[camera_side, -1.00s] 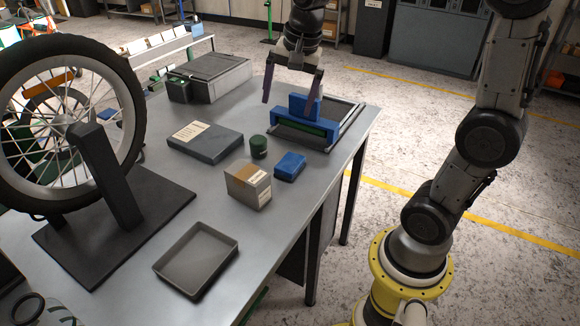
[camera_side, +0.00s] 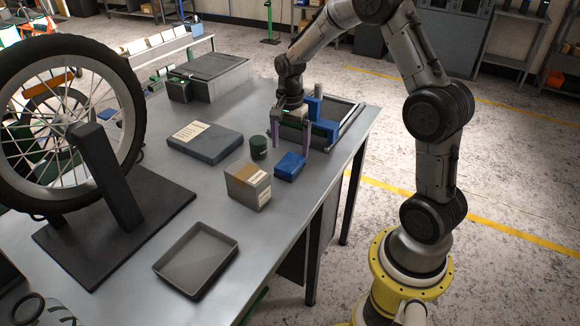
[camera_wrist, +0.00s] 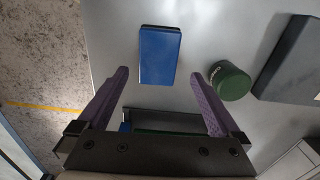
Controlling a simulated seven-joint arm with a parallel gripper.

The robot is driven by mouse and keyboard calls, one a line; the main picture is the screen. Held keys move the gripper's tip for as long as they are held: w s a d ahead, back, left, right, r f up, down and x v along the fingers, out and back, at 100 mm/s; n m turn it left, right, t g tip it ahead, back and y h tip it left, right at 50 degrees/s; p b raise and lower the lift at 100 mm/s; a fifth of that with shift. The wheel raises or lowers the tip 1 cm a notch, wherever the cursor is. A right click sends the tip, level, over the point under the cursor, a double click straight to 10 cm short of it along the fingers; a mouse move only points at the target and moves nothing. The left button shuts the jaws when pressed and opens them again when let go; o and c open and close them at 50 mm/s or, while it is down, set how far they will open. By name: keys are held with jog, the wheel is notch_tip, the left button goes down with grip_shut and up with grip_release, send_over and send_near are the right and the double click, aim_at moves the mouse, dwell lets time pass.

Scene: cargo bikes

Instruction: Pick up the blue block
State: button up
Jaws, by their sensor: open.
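The blue block (camera_side: 290,166) lies flat on the grey table, right of the cardboard box and near the table's right edge. It also shows in the wrist view (camera_wrist: 159,55), ahead of the fingertips and roughly centred between them. My gripper (camera_side: 290,146) points down with its purple fingers apart, just behind the block in the side view. In the wrist view my gripper (camera_wrist: 159,74) is open, with nothing between the fingers. I cannot tell the exact height of the fingertips above the table.
A green cylinder (camera_wrist: 230,81) stands close by the right finger in the wrist view. A cardboard box (camera_side: 248,186) stands left of the block. A blue-framed fixture (camera_side: 326,128) is behind my gripper. A dark flat case (camera_side: 205,142) and an empty grey tray (camera_side: 196,259) lie farther left and in front.

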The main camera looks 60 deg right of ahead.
aim_at(290, 162)
jog(key=shift+s+a+f, duration=0.1)
jog(key=shift+a+f, duration=0.1)
jog(key=shift+f, duration=1.25)
jog(key=shift+s+a+f, duration=0.1)
jog(key=shift+a+f, duration=0.05)
jog(key=shift+f, duration=1.3)
jog(key=shift+c, duration=0.2)
jog(key=c, duration=1.4)
jog(key=shift+o, duration=0.2)
jog(key=shift+r, duration=0.1)
